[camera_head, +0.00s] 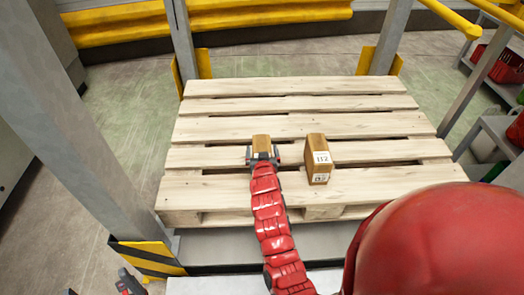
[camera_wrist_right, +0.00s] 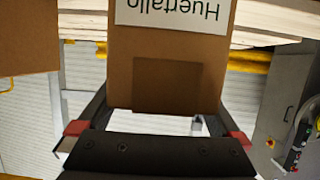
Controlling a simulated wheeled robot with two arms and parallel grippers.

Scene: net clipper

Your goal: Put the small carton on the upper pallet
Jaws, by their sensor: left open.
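The small brown carton (camera_head: 261,141) is at the middle of the wooden upper pallet (camera_head: 290,127), on or just above its slats. My right gripper (camera_head: 262,156) is at its near side, with a finger on each side, and appears shut on it. In the right wrist view the carton (camera_wrist_right: 165,65) fills the space between the fingers of the gripper (camera_wrist_right: 163,108), with a white label reading "Huertallo" upside down. My left gripper (camera_head: 130,284) is low at the left, open and empty, partly cut off by the frame edge.
A second brown carton (camera_head: 317,160) with a label "112" stands on the pallet to the right, apart from the held one. Grey rack posts (camera_head: 97,120) rise at the left, with a striped guard (camera_head: 146,257). Pallet slats behind and left are clear.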

